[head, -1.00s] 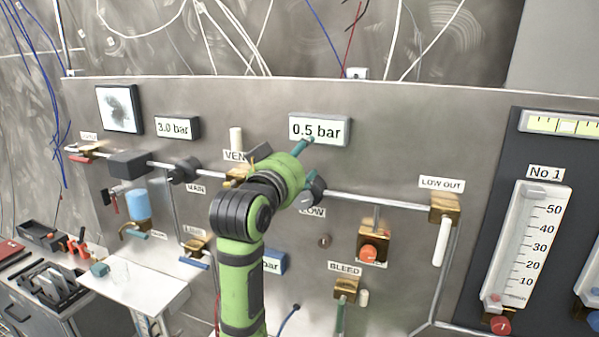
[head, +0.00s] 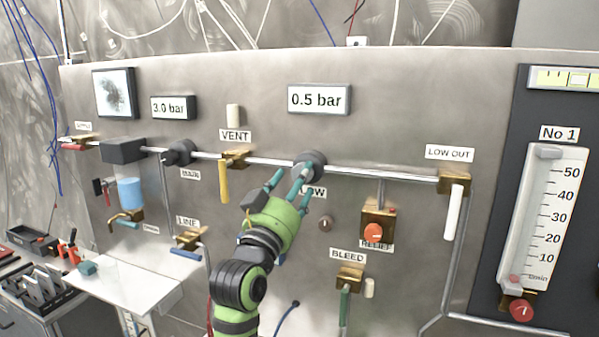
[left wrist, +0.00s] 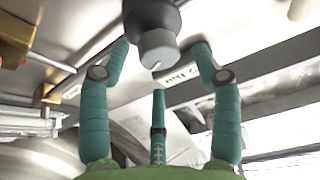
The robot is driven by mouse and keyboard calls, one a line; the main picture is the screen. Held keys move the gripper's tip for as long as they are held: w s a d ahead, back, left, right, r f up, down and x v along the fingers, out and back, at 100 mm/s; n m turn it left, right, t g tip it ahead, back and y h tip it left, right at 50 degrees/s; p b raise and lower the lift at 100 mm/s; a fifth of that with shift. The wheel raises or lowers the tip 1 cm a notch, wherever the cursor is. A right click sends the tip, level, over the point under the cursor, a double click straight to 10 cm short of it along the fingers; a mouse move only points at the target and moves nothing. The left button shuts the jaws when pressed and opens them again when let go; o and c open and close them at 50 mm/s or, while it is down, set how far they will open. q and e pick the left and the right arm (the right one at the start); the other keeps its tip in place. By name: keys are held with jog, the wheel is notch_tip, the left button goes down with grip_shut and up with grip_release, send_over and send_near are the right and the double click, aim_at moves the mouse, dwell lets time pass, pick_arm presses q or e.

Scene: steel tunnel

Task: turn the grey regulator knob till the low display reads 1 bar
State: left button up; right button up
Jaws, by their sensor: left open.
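The grey regulator knob (head: 314,159), dark with a light faceted face, sits on the pipe above the partly hidden LOW label. The low display (head: 319,99) above it reads 0.5 bar. My left gripper (head: 290,180) is open, its teal fingers just in front of and below-left of the knob. In the left wrist view the knob (left wrist: 158,46) is ahead, between the two upper fingertips (left wrist: 160,54), with a third finger below. I see a gap between the fingers and the knob's face; contact is not clear. My right gripper is not in view.
A second dark knob (head: 179,153) and a 3.0 bar display (head: 170,107) are to the left. The yellow VENT handle (head: 224,181), brass relief valve (head: 378,222), bleed valve (head: 350,277) and LOW OUT valve (head: 453,184) surround the work area. Bare panel lies right of the low display.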

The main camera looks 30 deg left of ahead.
pick_arm(q)
jog(key=shift+x, duration=1)
jog(key=c, duration=1.1)
jog(key=shift+o, duration=0.2)
jog(key=shift+a+r+m, duration=0.1)
jog(key=shift+r+m, duration=0.05)
jog(key=shift+m, duration=0.15)
